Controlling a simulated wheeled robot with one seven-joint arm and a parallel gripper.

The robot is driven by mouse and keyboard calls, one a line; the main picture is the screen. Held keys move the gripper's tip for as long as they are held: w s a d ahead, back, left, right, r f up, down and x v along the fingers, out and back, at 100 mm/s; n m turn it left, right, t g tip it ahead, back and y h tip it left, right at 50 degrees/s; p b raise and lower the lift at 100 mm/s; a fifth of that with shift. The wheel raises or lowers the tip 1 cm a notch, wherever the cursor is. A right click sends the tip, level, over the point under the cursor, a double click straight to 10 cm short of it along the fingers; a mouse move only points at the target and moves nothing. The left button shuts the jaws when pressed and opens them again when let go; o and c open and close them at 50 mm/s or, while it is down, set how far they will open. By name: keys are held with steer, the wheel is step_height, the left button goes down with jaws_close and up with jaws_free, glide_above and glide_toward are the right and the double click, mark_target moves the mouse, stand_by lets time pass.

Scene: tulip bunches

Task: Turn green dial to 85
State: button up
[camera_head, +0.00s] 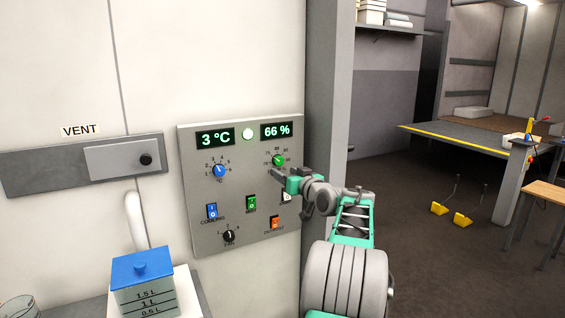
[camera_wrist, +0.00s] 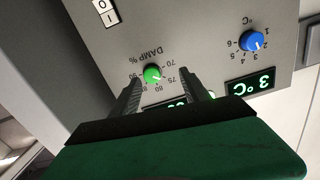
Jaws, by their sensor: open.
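The green dial (camera_head: 278,160) sits at the upper right of the grey control panel (camera_head: 200,240), under the display reading 66 % (camera_head: 277,130). In the wrist view the green dial (camera_wrist: 152,73) is seen upside down, marked DAMP % with numbers such as 70, 75, 80 and 90 around it. I cannot read its exact setting. My gripper (camera_head: 279,175) is just below and in front of the dial. In the wrist view my gripper's two fingers (camera_wrist: 160,88) are apart, pointing at the panel on either side of the dial. I cannot tell whether they touch it.
A blue dial (camera_head: 218,171) marked °C sits to the left, under a 3 °C display (camera_head: 215,138). Blue, green and red switches and a black fan dial (camera_head: 229,236) are lower on the panel. A grey pillar (camera_head: 328,100) stands right of the panel; a blue-lidded container (camera_head: 143,283) stands below left.

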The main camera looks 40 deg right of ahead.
mark_target(280, 161)
steer(key=w+d+p, duration=0.1)
steer(key=w, duration=0.1)
steer(key=w+d+p, duration=0.1)
steer(key=w, duration=0.1)
steer(key=w+d+r+p, duration=0.1)
steer(key=w+d, duration=0.1)
steer(key=shift+w+d, duration=0.1)
steer(key=shift+w, duration=0.1)
steer(key=shift+f+h, duration=0.1)
steer(key=shift+h, duration=0.3)
jaws_close()
